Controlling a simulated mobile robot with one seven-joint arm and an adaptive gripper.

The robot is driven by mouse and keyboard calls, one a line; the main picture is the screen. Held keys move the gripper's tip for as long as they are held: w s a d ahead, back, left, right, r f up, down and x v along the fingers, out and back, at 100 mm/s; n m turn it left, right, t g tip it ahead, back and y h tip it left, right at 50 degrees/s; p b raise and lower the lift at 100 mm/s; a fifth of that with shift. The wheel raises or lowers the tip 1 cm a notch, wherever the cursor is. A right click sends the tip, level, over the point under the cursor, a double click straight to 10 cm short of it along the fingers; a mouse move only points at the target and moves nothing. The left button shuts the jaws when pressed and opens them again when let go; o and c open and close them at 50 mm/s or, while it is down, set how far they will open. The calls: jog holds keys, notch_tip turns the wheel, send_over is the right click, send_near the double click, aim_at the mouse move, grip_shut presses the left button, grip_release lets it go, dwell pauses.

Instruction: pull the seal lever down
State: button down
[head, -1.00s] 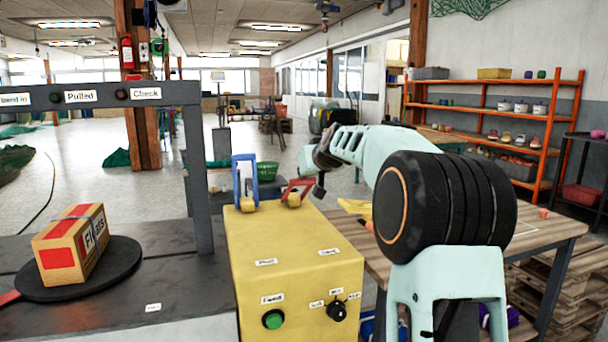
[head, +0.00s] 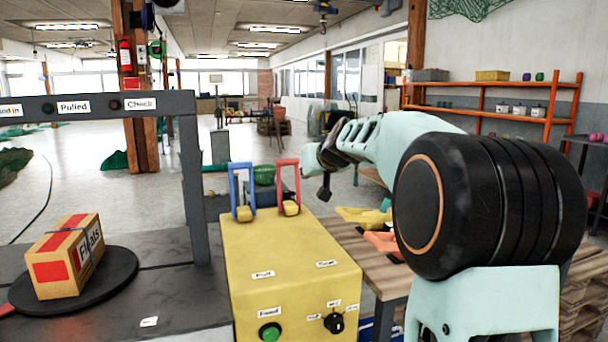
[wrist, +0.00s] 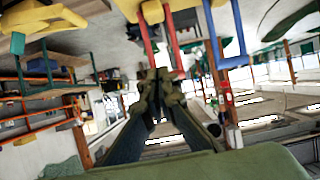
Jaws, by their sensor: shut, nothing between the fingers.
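A yellow control box (head: 285,250) carries two upright loop levers, a blue one (head: 233,190) on the left and a red one (head: 298,180) on the right. Its small labels are too blurred to tell surely which is the seal lever. The hand end of my arm is just right of the red lever in the head view; the fingertips do not show clearly there. In the wrist view my gripper (wrist: 160,82) is shut and empty, its tips overlapping the end of the red lever (wrist: 173,40). I cannot tell whether they touch. The blue lever (wrist: 240,35) is beside it.
A strapped carton (head: 65,258) sits on a black round plate (head: 118,280) to the left, beside a dark grey frame (head: 190,180). A wooden table (head: 345,237) with yellow and orange items stands right of the box. Orange shelving (head: 550,125) is at the back right.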

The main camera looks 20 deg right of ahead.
jog(key=shift+s+a+b, duration=0.1)
jog(key=shift+s+b, duration=0.4)
jog(key=shift+s, duration=1.9)
jog(key=shift+r, duration=0.1)
